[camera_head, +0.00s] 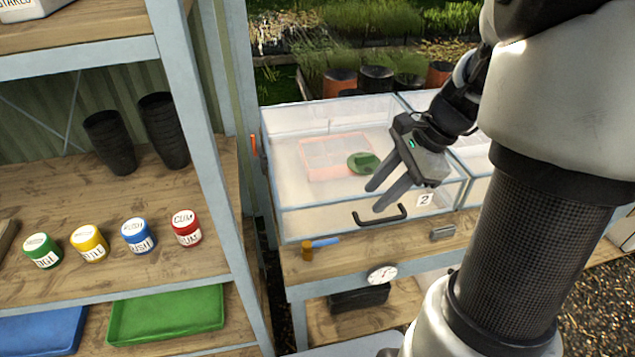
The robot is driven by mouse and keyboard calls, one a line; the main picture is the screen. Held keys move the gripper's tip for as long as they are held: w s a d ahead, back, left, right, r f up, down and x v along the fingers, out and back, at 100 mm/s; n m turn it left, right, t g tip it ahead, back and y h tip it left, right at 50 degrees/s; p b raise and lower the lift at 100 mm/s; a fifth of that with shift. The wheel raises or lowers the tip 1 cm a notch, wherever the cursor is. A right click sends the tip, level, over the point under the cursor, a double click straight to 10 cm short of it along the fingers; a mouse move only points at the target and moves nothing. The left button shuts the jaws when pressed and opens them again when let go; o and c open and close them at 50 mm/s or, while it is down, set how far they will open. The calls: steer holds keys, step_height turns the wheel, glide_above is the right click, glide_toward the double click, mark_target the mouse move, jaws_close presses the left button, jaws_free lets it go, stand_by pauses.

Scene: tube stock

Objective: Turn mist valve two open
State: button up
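A brass valve body (307,251) with a blue lever (325,242) sits at the front left of the wooden bench, below a clear case (300,221). The lever points right, roughly along the case's front. The valve itself shows no readable number; a white "2" label (424,199) is on the case front. My gripper (375,199) is above and to the right of the valve, in front of the case. Its two dark fingers are apart, with nothing visible between them. It appears clear of the lever.
The case has a black front handle (381,216) and holds a pink tray (330,158) and a green round item (363,162). A round dial (382,275) is at the bench's front edge. A shelf post (205,170) stands left. A grey block (442,233) lies right.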

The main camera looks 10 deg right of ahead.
mark_target(336, 239)
steer(key=b+x, duration=0.3)
steer(key=x, duration=1.3)
steer(key=shift+a+f, duration=0.25)
steer(key=shift+f, duration=0.1)
jaws_close()
